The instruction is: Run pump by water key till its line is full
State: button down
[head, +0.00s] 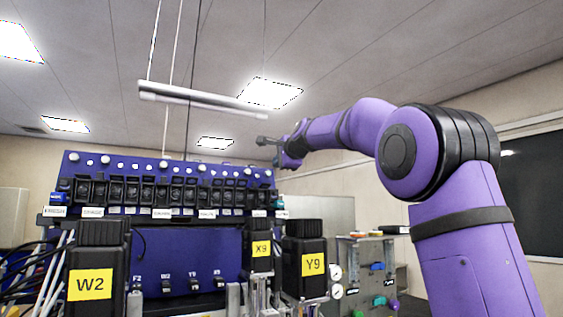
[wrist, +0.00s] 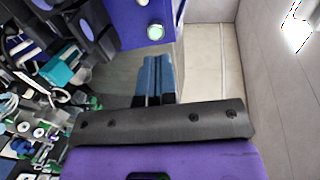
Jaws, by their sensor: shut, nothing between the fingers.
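My gripper (head: 262,141) is shut and empty, raised beyond the right upper corner of a dark blue control panel (head: 120,163). In the wrist view its blue-grey fingers (wrist: 153,72) are together, below a pale round knob or lamp (wrist: 155,32) on a blue surface, apart from it in the picture. The panel carries a row of black units (head: 163,190) with round white knobs or lamps above and small labels below, too small to read. I cannot tell which is the pump or the water key. No line's filling can be made out.
Black-capped bottles labelled W2 (head: 92,258), X9 (head: 261,243) and Y9 (head: 304,258) stand in front. A lower blue board (head: 190,252) has small labelled fittings. A teal part (wrist: 62,72) and clutter lie left in the wrist view. A lamp tube (head: 200,99) hangs above.

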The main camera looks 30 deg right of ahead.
aim_at(269, 172)
jog(key=shift+x, duration=1.8)
jog(key=shift+w+f, duration=0.1)
jog(key=shift+w, duration=0.25)
jog(key=shift+w+f, duration=0.15)
jog(key=shift+w, duration=0.2)
jog(key=shift+w+f, duration=0.15)
jog(key=shift+w, duration=0.5)
jog(key=shift+s, duration=0.1)
jog(key=shift+v, duration=1.35)
jog(key=v, duration=0.6)
